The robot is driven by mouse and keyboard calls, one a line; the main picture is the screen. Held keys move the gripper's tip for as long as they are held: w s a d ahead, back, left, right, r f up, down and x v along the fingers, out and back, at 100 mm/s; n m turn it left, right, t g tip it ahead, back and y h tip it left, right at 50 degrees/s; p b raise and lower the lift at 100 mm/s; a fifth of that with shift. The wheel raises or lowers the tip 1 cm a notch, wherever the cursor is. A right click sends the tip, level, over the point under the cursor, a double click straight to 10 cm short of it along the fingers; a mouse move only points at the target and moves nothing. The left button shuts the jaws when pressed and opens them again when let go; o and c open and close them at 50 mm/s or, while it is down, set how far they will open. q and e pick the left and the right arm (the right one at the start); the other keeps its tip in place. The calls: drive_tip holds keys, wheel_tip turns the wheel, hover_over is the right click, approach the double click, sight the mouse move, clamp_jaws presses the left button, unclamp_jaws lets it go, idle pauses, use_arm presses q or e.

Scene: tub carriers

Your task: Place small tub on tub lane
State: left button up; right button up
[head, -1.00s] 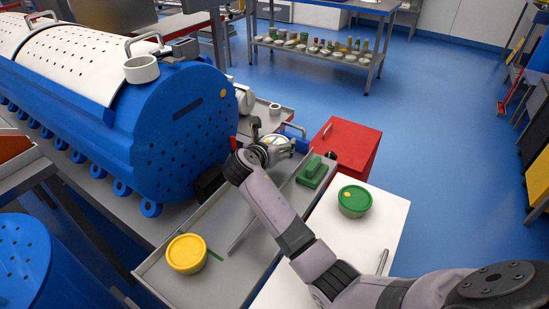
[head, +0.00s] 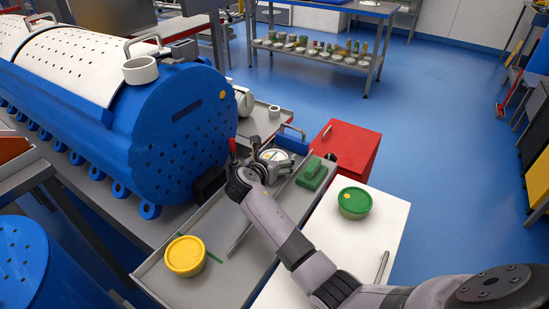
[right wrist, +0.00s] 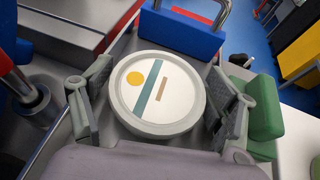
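The small tub (right wrist: 155,95) is round with a white lid bearing a yellow dot, a teal stripe and a tan bar. It also shows in the head view (head: 274,155), at the far end of a grey metal tray (head: 222,283) with a thin divider rail, probably the tub lane. My right gripper (right wrist: 158,105) has its fingers on either side of the tub. It looks open, with a narrow gap at the left finger. The tub looks level; its base is hidden, so contact with the tray is unclear. My left gripper is not in view.
A yellow-lidded tub (head: 185,256) stands at the tray's near end. A green block (head: 313,173) lies right of the gripper, a blue handled block (head: 291,139) just beyond. A green-lidded tub (head: 354,202) stands on a white top (head: 390,225). A blue drum (head: 185,125) borders the left.

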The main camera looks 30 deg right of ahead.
drive_tip(key=shift+r, duration=0.1)
drive_tip(key=shift+s+a+r, duration=0.15)
drive_tip(key=shift+a, duration=0.05)
drive_tip(key=p+v, duration=0.1)
drive_tip(key=v, duration=1)
drive_tip(key=shift+s+a, duration=0.15)
drive_tip(key=shift+a, duration=0.05)
